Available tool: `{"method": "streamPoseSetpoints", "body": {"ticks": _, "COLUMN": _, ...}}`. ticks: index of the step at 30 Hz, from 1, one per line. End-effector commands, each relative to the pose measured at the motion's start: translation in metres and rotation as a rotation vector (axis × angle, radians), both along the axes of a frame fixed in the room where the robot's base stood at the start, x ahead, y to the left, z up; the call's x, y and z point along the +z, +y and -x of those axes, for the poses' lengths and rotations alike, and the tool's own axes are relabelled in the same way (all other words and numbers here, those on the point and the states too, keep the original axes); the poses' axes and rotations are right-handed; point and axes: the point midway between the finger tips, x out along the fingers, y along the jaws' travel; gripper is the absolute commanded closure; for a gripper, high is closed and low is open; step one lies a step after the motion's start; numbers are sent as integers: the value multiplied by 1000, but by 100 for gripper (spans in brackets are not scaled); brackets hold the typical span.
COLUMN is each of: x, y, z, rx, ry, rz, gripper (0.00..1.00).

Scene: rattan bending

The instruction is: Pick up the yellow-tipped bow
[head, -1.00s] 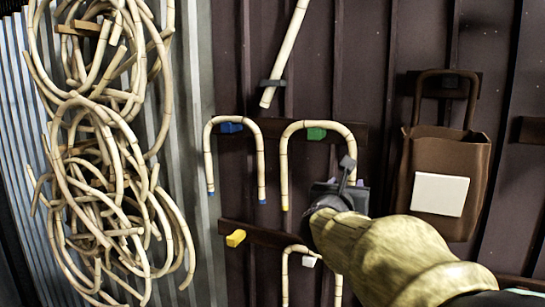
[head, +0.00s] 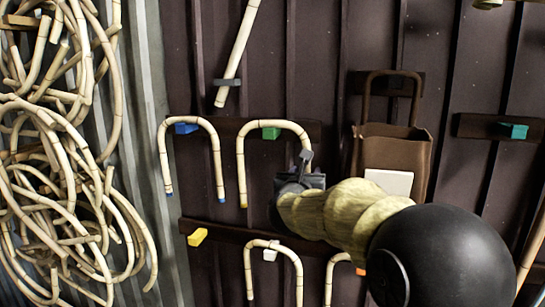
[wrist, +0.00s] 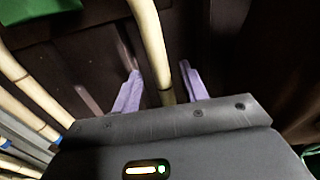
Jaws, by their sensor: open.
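The yellow-tipped bow is an upside-down U of pale jointed rattan (head: 242,165) hung over a green peg (head: 271,133) on the dark wall. Its left leg ends in a yellow tip; the lower right leg is hidden behind my gripper (head: 301,175) in the head view. In the wrist view my gripper (wrist: 160,70) is open, with a pale rattan leg (wrist: 150,42) running down between its two lilac fingers. Gaps show beside the leg, and its lower end is hidden by the gripper body. The green peg also shows at the top left there (wrist: 38,10).
A blue-tipped bow (head: 163,150) hangs close on the left on a blue peg (head: 186,128). Another bow (head: 272,243) hangs below on a white peg. A yellow peg (head: 198,236) is bare. A brown bag (head: 390,143) hangs right. Tangled rattan (head: 60,170) fills the left.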

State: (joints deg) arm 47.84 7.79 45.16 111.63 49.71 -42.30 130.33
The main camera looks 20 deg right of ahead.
Motion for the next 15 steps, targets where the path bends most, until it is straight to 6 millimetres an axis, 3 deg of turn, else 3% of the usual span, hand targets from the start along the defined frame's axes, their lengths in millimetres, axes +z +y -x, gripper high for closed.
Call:
{"method": "streamPoseSetpoints", "body": {"ticks": 9, "x": 6, "y": -20, "z": -26, "rx": 1, "ry": 3, "rz": -3, "gripper": 56}}
{"method": "streamPoseSetpoints", "body": {"ticks": 15, "x": 4, "y": -22, "z": -30, "rx": 0, "ry": 0, "rz": 0, "gripper": 56}}
